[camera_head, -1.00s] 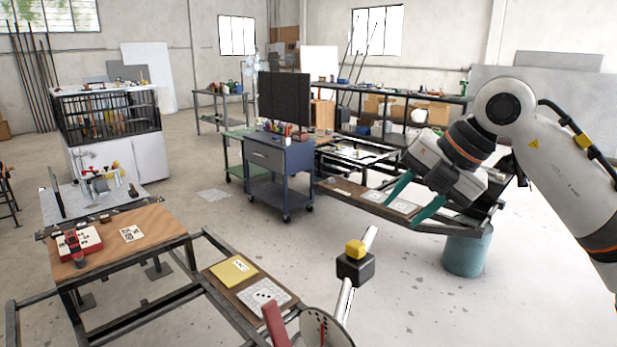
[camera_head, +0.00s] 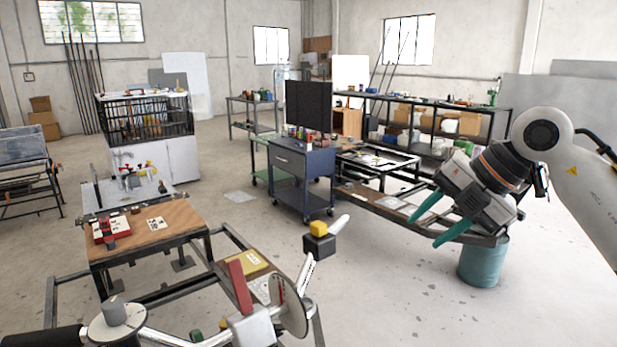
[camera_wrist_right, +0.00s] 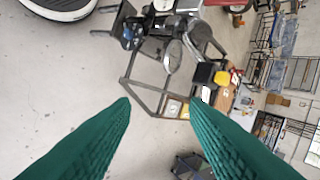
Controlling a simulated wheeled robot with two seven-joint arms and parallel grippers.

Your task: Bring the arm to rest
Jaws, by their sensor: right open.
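My right arm (camera_head: 545,135) comes in from the right in the head view. Its gripper (camera_head: 422,222) has two green fingers spread apart with nothing between them, held in the air in front of the long low bench. In the right wrist view the same gripper (camera_wrist_right: 158,110) shows both green fingers wide apart, with floor and a bench frame beyond. My left gripper is not in view.
A metal suspension assembly (camera_head: 285,305) with a black block and yellow cap (camera_head: 318,238) stands in the foreground. A wooden-topped table (camera_head: 150,235) is at left, a blue cart (camera_head: 303,170) at centre. A teal bin (camera_head: 483,262) stands below my right gripper. Open floor (camera_head: 390,290) lies between.

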